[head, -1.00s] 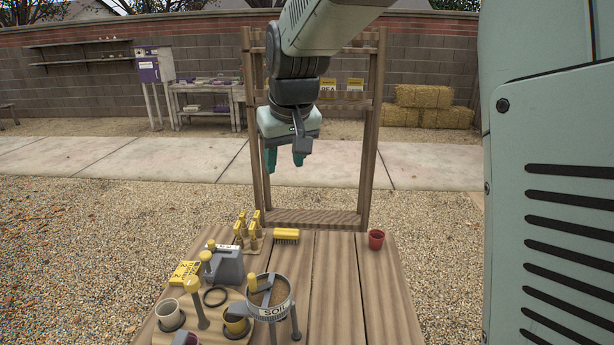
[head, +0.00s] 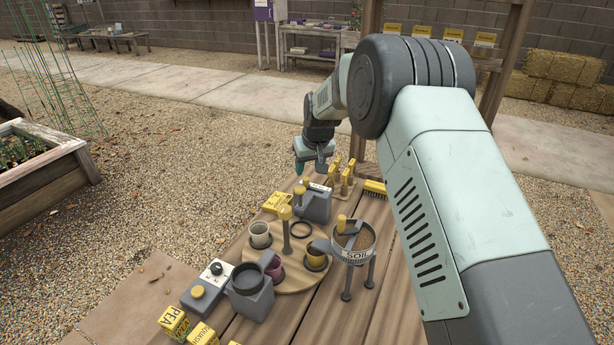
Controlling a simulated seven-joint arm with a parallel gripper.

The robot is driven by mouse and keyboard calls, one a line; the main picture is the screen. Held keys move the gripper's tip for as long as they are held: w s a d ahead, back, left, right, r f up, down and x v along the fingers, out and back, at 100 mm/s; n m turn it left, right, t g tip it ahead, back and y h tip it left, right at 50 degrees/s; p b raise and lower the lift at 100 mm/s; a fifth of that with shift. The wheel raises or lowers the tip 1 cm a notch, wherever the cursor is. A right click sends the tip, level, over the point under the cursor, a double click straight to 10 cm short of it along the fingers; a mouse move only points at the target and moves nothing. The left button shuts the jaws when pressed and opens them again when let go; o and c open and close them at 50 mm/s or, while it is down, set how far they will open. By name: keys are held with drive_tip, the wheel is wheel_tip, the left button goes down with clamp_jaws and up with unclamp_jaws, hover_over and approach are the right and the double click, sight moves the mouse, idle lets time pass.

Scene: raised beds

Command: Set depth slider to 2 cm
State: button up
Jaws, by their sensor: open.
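My gripper (head: 310,168) is open, with its teal fingers pointing down. It hangs over the back of the table, just above or behind a grey block-shaped device (head: 316,207). The device has a pale strip on top and a yellow knob (head: 299,191) at its left side. This looks like the depth slider, but its scale is too small to read. I see nothing between the fingers. I cannot tell how far the fingertips are from the device.
A round wooden turntable (head: 285,279) with cups and a yellow-topped post (head: 286,228) is in front. A soil hopper (head: 354,243) stands to its right, yellow-handled tools (head: 343,178) behind. A control box (head: 215,272) and seed blocks (head: 173,322) are at front left.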

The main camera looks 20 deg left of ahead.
sight(306, 179)
drive_tip(key=x, duration=0.5)
drive_tip(key=shift+f, duration=0.3)
clamp_jaws()
